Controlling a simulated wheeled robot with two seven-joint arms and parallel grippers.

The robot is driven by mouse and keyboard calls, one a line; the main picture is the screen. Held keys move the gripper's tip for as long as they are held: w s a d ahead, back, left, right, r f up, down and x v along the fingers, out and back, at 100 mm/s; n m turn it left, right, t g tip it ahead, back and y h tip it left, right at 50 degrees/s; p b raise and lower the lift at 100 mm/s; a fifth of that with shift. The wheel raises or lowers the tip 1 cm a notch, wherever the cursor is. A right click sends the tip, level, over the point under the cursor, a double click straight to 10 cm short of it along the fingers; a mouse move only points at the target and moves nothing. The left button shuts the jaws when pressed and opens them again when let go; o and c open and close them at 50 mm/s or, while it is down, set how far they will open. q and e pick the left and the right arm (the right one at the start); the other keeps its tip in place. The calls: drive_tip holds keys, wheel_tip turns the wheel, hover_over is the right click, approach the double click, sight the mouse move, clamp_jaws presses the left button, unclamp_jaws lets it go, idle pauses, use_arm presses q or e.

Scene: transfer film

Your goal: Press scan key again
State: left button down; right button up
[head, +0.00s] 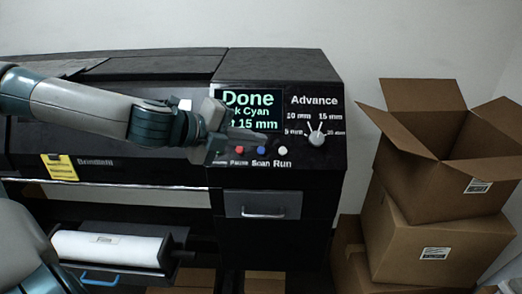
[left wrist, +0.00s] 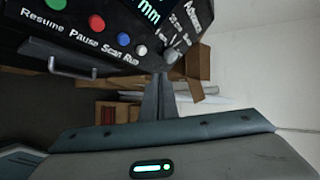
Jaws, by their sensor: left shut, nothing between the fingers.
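The blue Scan key (head: 261,150) is on the printer's black control panel, between the red Pause key (head: 239,149) and the white Run key (head: 282,150). The Scan key also shows in the left wrist view (left wrist: 124,38). The screen reads "Done", with "Cyan" and "15 mm" below, partly hidden. In the left wrist view, the shut fingers (left wrist: 158,84) appear apart from the keys. My right gripper is not in view.
An Advance dial (head: 316,137) is right of the screen. A drawer with a handle (head: 262,205) sits below the panel. A white film roll (head: 108,247) is at lower left. Cardboard boxes (head: 425,215) stand at right.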

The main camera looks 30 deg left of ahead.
sight(261, 150)
use_arm(q)
drive_tip(key=shift+f, duration=0.1)
drive_tip(key=shift+w+a+f+b, duration=0.55)
drive_tip(key=shift+w+f+b, duration=0.35)
drive_tip(key=shift+f+b, duration=0.15)
drive_tip(key=shift+w+a+f+b, duration=0.5)
drive_tip(key=shift+w+f+b, duration=0.35)
drive_tip(key=shift+f+b, duration=0.2)
drive_tip(key=shift+w+a+f+b, duration=0.55)
drive_tip(key=shift+w+f+b, duration=0.4)
drive_tip(key=shift+b, duration=0.1)
drive_tip(key=shift+f, duration=0.1)
drive_tip(key=shift+w+a+f+b, duration=0.15)
drive_tip(key=shift+w+b, duration=0.1)
drive_tip(key=shift+b, duration=0.2)
drive_tip(key=shift+w+a+f+b, duration=0.2)
drive_tip(key=shift+w+f+b, duration=0.05)
drive_tip(key=shift+f+b, duration=0.15)
idle(0.6)
drive_tip(key=shift+r, duration=0.2)
drive_tip(key=shift+s+d+r+p, duration=0.35)
drive_tip(key=shift+s+r+p, duration=0.15)
drive_tip(key=shift+s+p, duration=0.1)
